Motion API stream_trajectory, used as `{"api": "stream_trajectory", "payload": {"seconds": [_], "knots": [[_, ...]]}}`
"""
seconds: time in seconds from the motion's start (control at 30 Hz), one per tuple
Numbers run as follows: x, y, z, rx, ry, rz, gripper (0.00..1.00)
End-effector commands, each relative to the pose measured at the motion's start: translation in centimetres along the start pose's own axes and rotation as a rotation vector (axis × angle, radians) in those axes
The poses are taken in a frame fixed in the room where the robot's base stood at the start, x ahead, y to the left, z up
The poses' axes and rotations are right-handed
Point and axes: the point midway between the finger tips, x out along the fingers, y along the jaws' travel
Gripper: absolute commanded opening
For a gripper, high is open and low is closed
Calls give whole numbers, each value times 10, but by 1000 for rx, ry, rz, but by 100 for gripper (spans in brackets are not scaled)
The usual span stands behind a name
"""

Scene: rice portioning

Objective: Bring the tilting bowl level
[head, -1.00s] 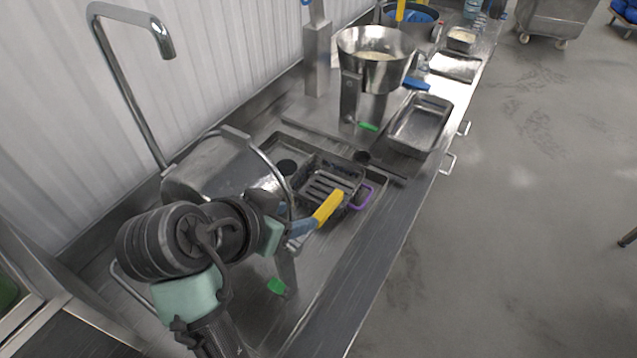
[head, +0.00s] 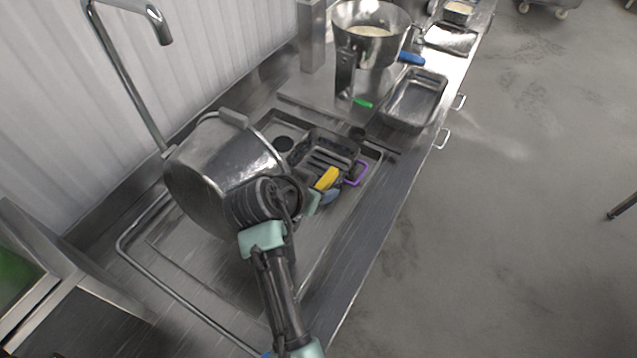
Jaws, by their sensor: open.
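The large steel tilting bowl (head: 195,180) stands at the left on the steel counter, below the tap. It leans, with its outer wall towards me, and no contents show. A yellow handle (head: 326,178) shows at its right side. My gripper (head: 319,200) is open at the right of the bowl, beside the yellow handle. My wrist hides part of the bowl and most of the jaws, so I cannot tell whether they touch the handle.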

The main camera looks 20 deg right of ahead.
Motion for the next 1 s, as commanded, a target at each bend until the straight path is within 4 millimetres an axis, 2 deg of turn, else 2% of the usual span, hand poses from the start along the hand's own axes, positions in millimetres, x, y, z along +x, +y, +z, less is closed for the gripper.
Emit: {"api": "stream_trajectory", "payload": {"seconds": [0.23,0.53,1.0], "knots": [[0,0,0,1,1,-1,55],[0,0,0,0,1,0,1],[0,0,0,0,1,0,0]]}}
